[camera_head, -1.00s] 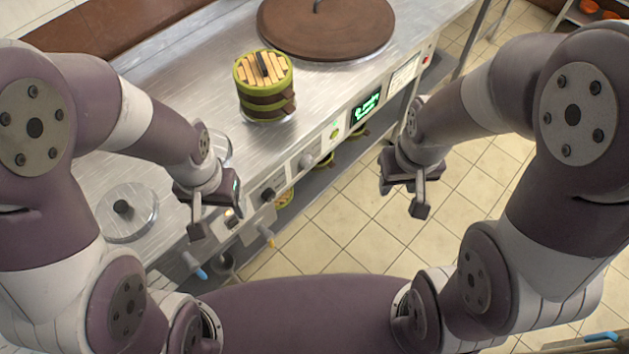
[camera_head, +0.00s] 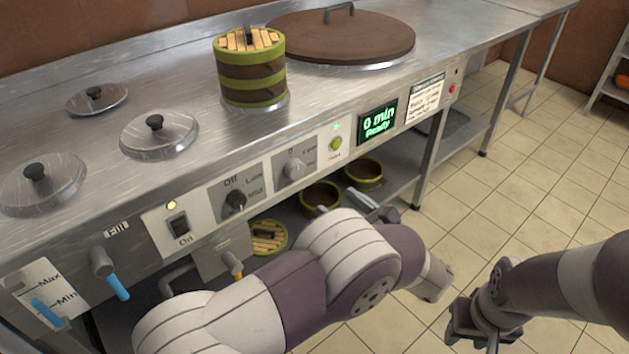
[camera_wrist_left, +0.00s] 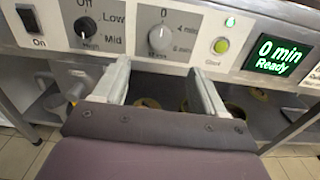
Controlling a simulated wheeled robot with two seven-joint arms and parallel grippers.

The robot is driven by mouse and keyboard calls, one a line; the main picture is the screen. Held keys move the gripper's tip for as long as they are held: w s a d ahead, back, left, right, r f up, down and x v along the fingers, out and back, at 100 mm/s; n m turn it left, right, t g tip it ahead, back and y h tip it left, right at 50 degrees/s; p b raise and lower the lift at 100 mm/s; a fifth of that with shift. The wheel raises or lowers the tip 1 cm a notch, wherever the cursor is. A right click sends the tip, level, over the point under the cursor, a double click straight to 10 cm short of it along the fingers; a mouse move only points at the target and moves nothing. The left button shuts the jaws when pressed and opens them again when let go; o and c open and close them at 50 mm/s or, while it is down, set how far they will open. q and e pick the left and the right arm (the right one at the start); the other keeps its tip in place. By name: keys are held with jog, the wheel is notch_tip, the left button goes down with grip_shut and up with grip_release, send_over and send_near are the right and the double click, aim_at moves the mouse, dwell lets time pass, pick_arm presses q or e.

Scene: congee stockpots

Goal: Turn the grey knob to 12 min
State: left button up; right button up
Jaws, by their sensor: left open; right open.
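The grey knob (camera_head: 294,169) is on the stove's front panel, between the black knob and the green button. In the left wrist view the grey knob (camera_wrist_left: 160,38) has its mark pointing up at 0, with 4 min and 8 min labels on its right. The display (camera_head: 377,119) reads "0 min Ready". My left gripper (camera_wrist_left: 159,68) is open and empty, its fingers either side of the knob's column in the picture, apparently short of it. In the head view my left forearm largely hides that gripper. My right gripper (camera_head: 472,336) is open and empty over the floor.
The black knob (camera_head: 236,200) and On switch (camera_head: 179,225) sit left of the grey knob. The green button (camera_head: 336,143) is close on its right. Below, a shelf holds steamer baskets (camera_head: 320,196). Floor at right is clear.

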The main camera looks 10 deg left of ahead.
aim_at(298, 171)
pick_arm(q)
jog(key=b+x, duration=0.3)
jog(key=x, duration=0.8)
jog(key=shift+w+a+f, duration=0.1)
jog(key=shift+w+a, duration=0.5)
jog(key=shift+a, duration=0.05)
jog(key=c, duration=1)
